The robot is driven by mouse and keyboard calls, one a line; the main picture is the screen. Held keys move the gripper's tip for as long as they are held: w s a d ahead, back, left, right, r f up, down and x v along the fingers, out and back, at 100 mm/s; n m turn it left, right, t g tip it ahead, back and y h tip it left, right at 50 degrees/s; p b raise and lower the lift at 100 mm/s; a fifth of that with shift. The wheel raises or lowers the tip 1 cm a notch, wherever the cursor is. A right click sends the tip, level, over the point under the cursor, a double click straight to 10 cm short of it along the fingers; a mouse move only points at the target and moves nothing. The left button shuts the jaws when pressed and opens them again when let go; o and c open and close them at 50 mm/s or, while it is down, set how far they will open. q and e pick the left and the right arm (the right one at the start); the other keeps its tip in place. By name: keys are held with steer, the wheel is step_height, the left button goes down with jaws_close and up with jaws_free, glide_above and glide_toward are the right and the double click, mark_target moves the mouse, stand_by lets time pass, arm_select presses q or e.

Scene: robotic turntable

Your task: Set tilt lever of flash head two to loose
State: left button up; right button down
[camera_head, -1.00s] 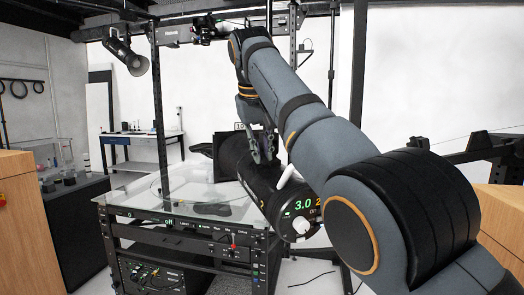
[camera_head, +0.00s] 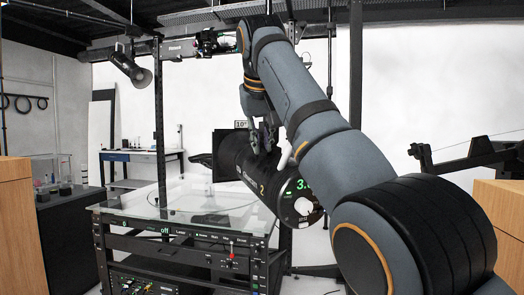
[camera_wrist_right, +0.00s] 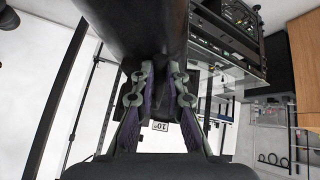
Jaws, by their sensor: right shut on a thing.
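Flash head two (camera_head: 238,160) is a black cylinder marked with a yellow 2, tilted down towards the lower right. Its end face has green digits, partly covered by my right arm, and a white knob (camera_head: 303,206). A pale bar (camera_head: 284,158) stands out beside it. My right gripper (camera_head: 264,142) reaches down to its far upper side. In the right wrist view the gripper (camera_wrist_right: 160,78) points up at a black body, fingers closed in on a small dark part below it, the tilt lever, mostly hidden. My left gripper is not in view.
A glass-topped rack cart (camera_head: 130,205) with control panels stands under the flash head. A small 10° label (camera_head: 241,125) shows behind the gripper. Another lamp (camera_head: 133,67) hangs at the upper left. Wooden cabinets (camera_head: 15,225) stand at the left and right edges.

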steer(key=c, duration=1.4)
jaws_free()
steer(key=shift+o, duration=0.2)
